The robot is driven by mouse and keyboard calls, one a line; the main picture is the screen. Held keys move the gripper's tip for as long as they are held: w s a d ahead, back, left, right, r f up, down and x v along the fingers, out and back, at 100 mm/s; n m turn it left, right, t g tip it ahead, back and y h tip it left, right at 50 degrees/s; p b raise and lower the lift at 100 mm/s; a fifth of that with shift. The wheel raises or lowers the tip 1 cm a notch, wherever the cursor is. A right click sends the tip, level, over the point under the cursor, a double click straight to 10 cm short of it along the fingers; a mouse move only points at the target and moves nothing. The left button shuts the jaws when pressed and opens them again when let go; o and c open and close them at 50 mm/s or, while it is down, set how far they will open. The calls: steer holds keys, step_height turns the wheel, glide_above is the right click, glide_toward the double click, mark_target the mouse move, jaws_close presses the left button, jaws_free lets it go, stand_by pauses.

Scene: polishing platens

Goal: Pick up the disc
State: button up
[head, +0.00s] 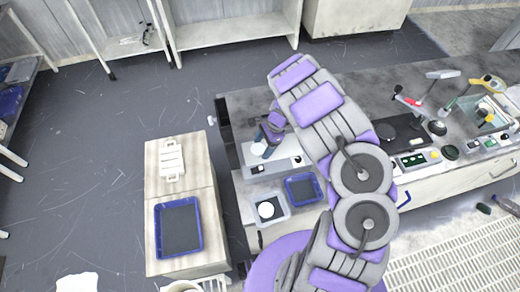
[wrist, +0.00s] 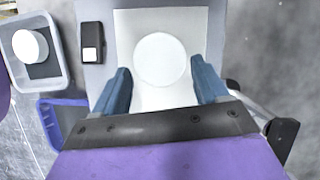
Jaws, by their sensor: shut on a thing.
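My gripper (wrist: 162,74) shows in the wrist view with its two blue fingers on either side of a round white disc (wrist: 160,57). It is shut on this disc, which lies over a pale square plate (wrist: 128,27). In the head view my gripper (head: 268,134) is over the white machine (head: 284,164) on the bench, and the disc (head: 258,149) shows partly beside the fingers. A second white disc (wrist: 30,46) lies in a light grey tray (wrist: 53,76) at the left of the wrist view; it also shows in the head view (head: 266,210).
A blue tray (head: 302,189) stands beside the light grey tray. A wooden cabinet (head: 209,184) at left bears a white rack (head: 171,160) and a dark tray with a blue rim (head: 178,202). Tools and controls crowd the bench at right. Grey floor lies open at left.

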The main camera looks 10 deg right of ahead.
steer(key=shift+a, duration=0.55)
steer(key=c, duration=0.4)
steer(key=shift+a, duration=0.15)
steer(key=c, duration=0.3)
steer(key=shift+d, duration=0.2)
steer(key=shift+c, duration=0.2)
steer(key=shift+d, duration=0.1)
